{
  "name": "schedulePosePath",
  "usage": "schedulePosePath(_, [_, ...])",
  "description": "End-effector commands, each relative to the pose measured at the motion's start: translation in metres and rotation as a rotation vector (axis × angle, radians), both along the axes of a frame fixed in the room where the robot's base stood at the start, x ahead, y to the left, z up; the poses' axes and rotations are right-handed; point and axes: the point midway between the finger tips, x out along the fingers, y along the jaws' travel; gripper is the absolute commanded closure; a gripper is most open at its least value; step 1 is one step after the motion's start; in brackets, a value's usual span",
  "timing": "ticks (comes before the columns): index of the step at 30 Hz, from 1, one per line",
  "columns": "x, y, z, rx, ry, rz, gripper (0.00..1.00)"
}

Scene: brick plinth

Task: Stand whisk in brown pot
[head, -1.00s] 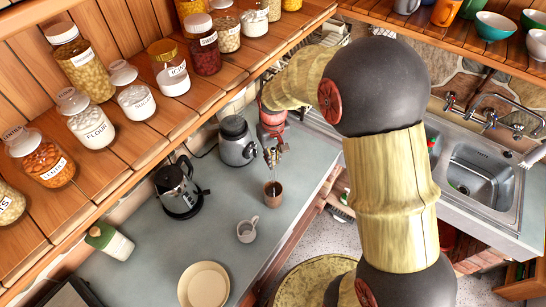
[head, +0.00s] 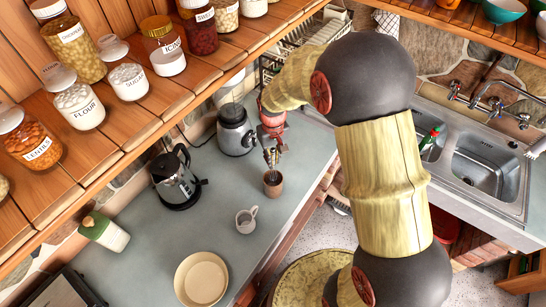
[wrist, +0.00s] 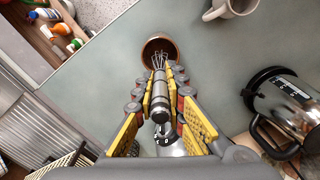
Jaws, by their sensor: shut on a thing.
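The small brown pot (head: 273,188) stands upright on the grey-green counter. In the wrist view its dark round mouth (wrist: 151,43) faces me. My gripper (head: 271,158) is above the pot, pointing down, and shut on the whisk's metal handle. In the wrist view the yellow-padded fingers (wrist: 161,92) grip both sides of the whisk (wrist: 158,100). Its wire end points at the pot and overlaps the mouth. The wires look at or just inside the rim; how deep they reach is hidden.
A grey-white mug (head: 246,220) stands close in front of the pot. A blender (head: 234,130) is behind left, a steel kettle (head: 175,178) farther left, and a cream plate (head: 201,279) at the front. A shelf of jars (head: 80,105) runs along the left. The counter's edge is just right of the pot.

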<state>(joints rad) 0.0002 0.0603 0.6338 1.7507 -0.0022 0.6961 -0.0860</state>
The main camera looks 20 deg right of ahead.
Motion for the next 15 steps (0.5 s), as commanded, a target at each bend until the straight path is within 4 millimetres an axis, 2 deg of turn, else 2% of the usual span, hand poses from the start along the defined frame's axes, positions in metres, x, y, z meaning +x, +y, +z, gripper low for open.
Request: schedulePosePath(15, [0.000, 0.000, -0.036, 0.000, 0.000, 0.000, 1.00])
